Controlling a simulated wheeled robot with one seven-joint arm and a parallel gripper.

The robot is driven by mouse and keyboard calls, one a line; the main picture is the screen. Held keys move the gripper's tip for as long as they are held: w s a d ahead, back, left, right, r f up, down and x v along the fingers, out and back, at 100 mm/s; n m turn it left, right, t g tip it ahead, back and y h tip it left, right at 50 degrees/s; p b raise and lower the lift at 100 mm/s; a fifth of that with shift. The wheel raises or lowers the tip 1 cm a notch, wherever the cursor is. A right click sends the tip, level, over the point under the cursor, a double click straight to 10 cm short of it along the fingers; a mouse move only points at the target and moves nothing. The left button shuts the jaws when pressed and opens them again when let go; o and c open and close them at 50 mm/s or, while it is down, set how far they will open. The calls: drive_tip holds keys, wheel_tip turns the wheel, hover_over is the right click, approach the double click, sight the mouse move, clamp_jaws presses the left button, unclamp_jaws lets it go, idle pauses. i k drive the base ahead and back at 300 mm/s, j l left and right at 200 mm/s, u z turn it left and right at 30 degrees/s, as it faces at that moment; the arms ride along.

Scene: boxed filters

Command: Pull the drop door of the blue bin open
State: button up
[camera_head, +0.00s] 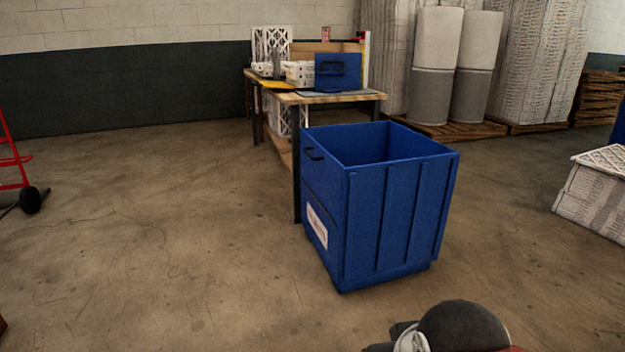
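The blue bin (394,213) stands upright on the concrete floor, right of centre, with its top open. Its left-hand face carries the drop door (322,178), which has a black handle (314,154) near the top edge and looks shut. A white label (317,227) is on the lower part of that face. The inside of the bin shows only in its upper part. Part of my arm shows at the bottom edge, right of centre, below and apart from the bin. My gripper cannot be made out.
A workbench (287,98) with white crates and a blue box (338,72) stands behind the bin. A red hand truck (14,165) is at the left edge. Stacked boxed filters (590,195) lie at the right. Floor left of the bin is clear.

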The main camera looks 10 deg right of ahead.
sight(322, 173)
drive_tip(key=i+j+z, duration=0.2)
drive_tip(key=i+j, duration=0.2)
drive_tip(key=i, duration=0.25)
drive_tip(key=i+j+z, duration=0.2)
drive_tip(key=i+j, duration=0.35)
drive_tip(key=i+z, duration=0.1)
drive_tip(key=i, duration=0.35)
drive_tip(key=i+j+z, duration=0.1)
drive_tip(key=i, duration=0.3)
drive_tip(key=i+j+z, duration=0.1)
drive_tip(key=i, duration=0.35)
